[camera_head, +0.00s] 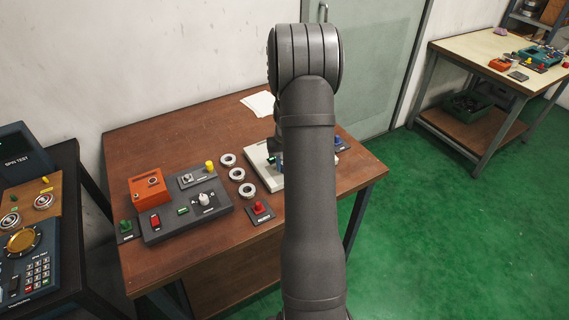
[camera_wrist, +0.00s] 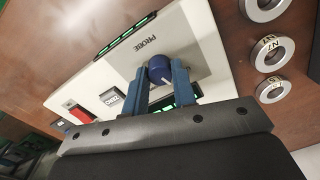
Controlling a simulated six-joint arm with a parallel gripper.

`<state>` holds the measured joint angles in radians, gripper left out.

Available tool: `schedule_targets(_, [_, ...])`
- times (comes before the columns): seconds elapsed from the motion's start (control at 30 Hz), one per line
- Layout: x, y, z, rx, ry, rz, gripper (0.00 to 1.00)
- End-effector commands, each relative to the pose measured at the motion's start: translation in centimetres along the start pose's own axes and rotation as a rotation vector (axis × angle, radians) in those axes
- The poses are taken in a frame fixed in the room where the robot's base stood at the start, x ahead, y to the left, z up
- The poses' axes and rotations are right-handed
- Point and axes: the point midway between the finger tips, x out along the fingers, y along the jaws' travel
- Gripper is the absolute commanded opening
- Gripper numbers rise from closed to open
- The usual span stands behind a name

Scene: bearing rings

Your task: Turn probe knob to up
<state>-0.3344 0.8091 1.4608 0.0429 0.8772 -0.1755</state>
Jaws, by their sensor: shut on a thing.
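The probe knob (camera_wrist: 159,67) is a round blue knob on a white panel (camera_wrist: 197,22), beside the printed word PROBE. In the head view the white panel (camera_head: 257,161) shows partly at the left of my arm; the knob and the fingertips are hidden behind the arm.
Several metal bearing rings (camera_head: 237,174) lie on the brown table (camera_head: 220,120), left of the white panel. A dark control box (camera_head: 185,219) with an orange unit stands further left. A red button (camera_head: 260,208) is near the front. The wrist view shows a red switch (camera_wrist: 81,115) on the panel.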

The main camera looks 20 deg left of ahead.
Motion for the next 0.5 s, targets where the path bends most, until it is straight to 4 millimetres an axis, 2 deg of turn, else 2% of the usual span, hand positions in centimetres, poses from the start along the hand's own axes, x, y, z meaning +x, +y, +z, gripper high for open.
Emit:
schedule_targets(0.2, [-0.03, -0.03, -0.04, -0.196, -0.006, 0.0, 0.02])
schedule_targets(0.5, [-0.04, -0.04, -0.06, -0.399, -0.013, 0.001, 0.02])
